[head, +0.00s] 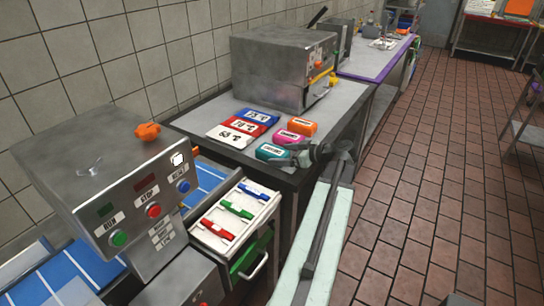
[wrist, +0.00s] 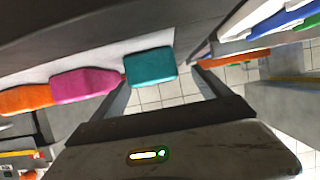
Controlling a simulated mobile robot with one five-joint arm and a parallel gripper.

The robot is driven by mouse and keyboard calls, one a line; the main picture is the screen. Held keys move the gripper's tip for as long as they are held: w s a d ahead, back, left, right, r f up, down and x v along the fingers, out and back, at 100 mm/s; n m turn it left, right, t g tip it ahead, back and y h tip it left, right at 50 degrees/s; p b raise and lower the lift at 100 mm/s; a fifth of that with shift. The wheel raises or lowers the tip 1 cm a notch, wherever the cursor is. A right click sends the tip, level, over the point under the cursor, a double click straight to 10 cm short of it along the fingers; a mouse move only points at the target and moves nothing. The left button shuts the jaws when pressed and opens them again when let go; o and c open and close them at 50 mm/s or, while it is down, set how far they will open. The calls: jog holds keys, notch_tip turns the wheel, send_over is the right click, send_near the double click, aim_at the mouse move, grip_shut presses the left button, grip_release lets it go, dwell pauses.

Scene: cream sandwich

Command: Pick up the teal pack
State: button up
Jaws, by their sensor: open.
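The teal pack (head: 272,152) lies on the grey counter at its near edge, closest to me in a row of three packs. In the wrist view the teal pack (wrist: 150,68) shows just ahead of my gripper (wrist: 160,77), between the lines of the two open fingers. In the head view my gripper (head: 303,154) is right of the teal pack, close to the counter edge. The jaws are empty. I cannot tell how far apart the pack and fingertips are in depth.
The pink pack (head: 286,138) and orange pack (head: 302,126) lie just beyond the teal one. Number cards (head: 243,128) lie to the left. A steel machine (head: 284,68) stands behind. An open drawer (head: 236,222) with coloured clips is nearer. Tiled floor is clear on the right.

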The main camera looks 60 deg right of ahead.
aim_at(272, 152)
jog(key=x, duration=0.1)
jog(key=b+x, duration=0.1)
jog(key=x, duration=0.3)
jog(key=shift+w+d+r, duration=0.1)
jog(key=shift+w+d, duration=0.15)
jog(key=shift+d, duration=0.15)
jog(key=shift+r, duration=0.1)
jog(key=c, duration=1.5)
